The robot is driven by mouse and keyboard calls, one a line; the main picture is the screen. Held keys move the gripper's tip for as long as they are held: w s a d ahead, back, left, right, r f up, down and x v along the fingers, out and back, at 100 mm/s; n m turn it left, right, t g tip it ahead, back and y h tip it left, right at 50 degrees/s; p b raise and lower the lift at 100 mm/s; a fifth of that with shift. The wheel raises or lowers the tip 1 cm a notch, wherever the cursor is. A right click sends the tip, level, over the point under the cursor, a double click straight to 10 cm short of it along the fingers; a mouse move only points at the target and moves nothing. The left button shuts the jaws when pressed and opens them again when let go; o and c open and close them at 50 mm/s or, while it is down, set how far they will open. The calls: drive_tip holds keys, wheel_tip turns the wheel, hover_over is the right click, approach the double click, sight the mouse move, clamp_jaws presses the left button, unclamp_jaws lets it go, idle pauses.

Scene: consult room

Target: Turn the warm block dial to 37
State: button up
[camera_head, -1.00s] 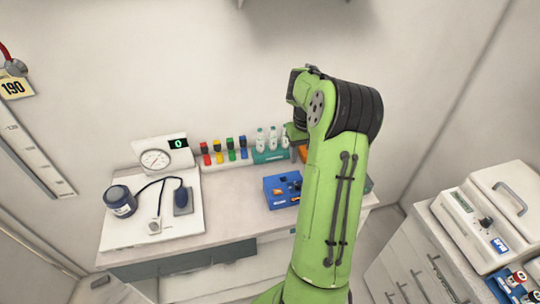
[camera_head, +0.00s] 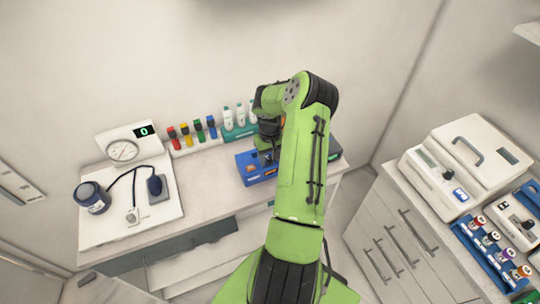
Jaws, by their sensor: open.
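Two white devices with dark knobs stand on the right cabinet, and I cannot tell for sure which is the warm block. The first device (camera_head: 418,168) has a small display, a dark dial (camera_head: 448,173) and a blue label. The second device (camera_head: 508,211) is farther right, with its own dark knob (camera_head: 528,223). The dial numbers are too small to read. My gripper (camera_head: 268,153) is over the blue box on the left bench, well away from both devices. It is open, its fingers mostly hidden by my green arm.
The blue box (camera_head: 248,176) holds small items. A lidded white box (camera_head: 480,145) and blue vial rack (camera_head: 470,240) are on the right cabinet.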

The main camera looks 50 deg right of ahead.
drive_tip(key=shift+f, duration=0.1)
drive_tip(key=shift+c, duration=0.4)
clamp_jaws()
drive_tip(key=m+b, duration=0.4)
drive_tip(key=m, duration=0.1)
drive_tip(key=shift+d+m, duration=0.1)
drive_tip(key=shift+m, duration=0.3)
drive_tip(key=m+b, duration=0.2)
drive_tip(key=m, duration=0.3)
drive_tip(key=shift+m+b, duration=0.35)
drive_tip(key=shift+m, duration=0.05)
